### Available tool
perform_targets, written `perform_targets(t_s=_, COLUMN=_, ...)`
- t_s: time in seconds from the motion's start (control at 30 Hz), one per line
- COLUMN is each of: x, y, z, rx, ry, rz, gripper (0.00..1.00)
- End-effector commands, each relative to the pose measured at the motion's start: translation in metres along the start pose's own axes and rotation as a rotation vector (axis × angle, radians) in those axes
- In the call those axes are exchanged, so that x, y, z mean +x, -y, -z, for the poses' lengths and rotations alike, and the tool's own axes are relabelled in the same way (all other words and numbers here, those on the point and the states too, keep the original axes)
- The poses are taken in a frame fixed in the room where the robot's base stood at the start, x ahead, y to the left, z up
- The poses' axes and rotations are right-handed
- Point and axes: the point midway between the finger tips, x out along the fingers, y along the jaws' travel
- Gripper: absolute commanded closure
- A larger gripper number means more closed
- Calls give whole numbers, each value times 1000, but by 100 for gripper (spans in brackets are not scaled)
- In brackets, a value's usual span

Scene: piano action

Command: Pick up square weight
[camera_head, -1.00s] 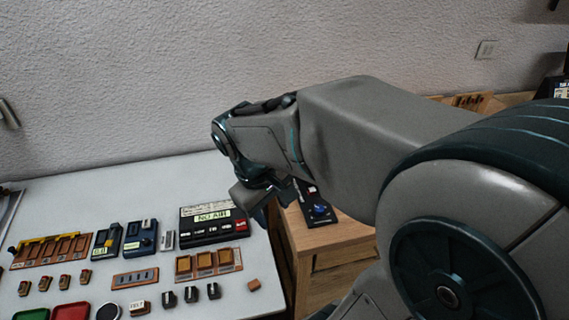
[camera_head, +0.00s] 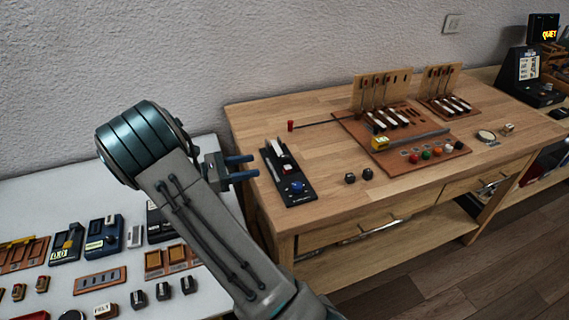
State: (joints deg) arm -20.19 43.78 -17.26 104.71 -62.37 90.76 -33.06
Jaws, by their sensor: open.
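Two small dark pieces sit side by side near the front of the wooden table: a left dark piece (camera_head: 350,177) and a right dark piece (camera_head: 367,174). They are too small to tell for sure which is the square weight. My gripper (camera_head: 257,167) is open and empty, with its two blue fingers pointing right. In the picture it is left of both pieces, beside a black control panel (camera_head: 287,172) with a blue knob. My arm hides part of the white table and the wooden table's left side.
The wooden table (camera_head: 290,115) holds a brown board (camera_head: 430,155) with levers, a yellow block and coloured knobs, right of the dark pieces. A red peg (camera_head: 291,125) stands behind. The white table (camera_head: 70,190) at left carries several small boxes and trays. Wood is bare around the dark pieces.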

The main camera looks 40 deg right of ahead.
Motion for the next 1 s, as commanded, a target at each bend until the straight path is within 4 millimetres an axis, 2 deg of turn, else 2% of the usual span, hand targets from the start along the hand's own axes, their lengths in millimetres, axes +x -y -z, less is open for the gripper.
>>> perform_targets(t_s=0.17, x=3, y=-8, z=6, rx=-25, ry=55, rz=-23, gripper=55)
perform_targets(t_s=0.5, x=65, y=-10, z=2, rx=-27, ry=55, rz=-21, gripper=55)
perform_targets(t_s=0.6, x=77, y=-10, z=2, rx=-26, ry=55, rz=-23, gripper=55)
perform_targets(t_s=0.87, x=92, y=-13, z=2, rx=-25, ry=55, rz=-22, gripper=55)
perform_targets(t_s=1.0, x=112, y=-18, z=2, rx=-26, ry=54, rz=-20, gripper=55)
